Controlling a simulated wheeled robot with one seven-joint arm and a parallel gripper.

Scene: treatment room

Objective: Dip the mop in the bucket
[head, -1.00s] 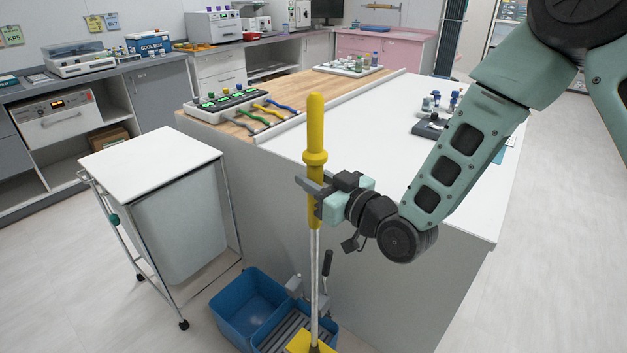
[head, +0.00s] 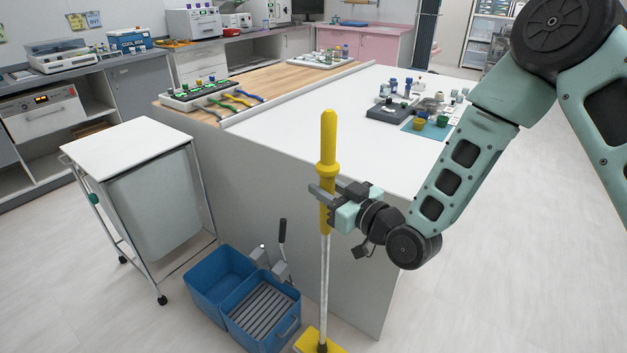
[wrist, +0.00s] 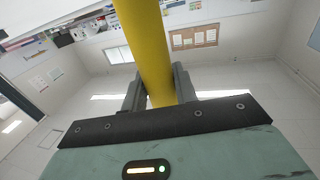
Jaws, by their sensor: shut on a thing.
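The mop stands upright, with a yellow grip (head: 328,150), a grey metal pole (head: 324,285) and a yellow head (head: 322,342) partly cut off by the lower frame edge. My gripper (head: 325,194) is shut on the yellow grip, which also runs between the fingers in the wrist view (wrist: 148,50). The blue bucket (head: 222,283) has two compartments and stands on the floor. The left one looks open; the right one holds a grey slatted wringer (head: 262,312) with a black-handled lever.
A white-topped wheeled cart (head: 128,150) stands left of the bucket. A large island (head: 290,140) with a white and wood top is behind the mop, bearing racks and small bottles. Clear floor lies at the lower left and on the right.

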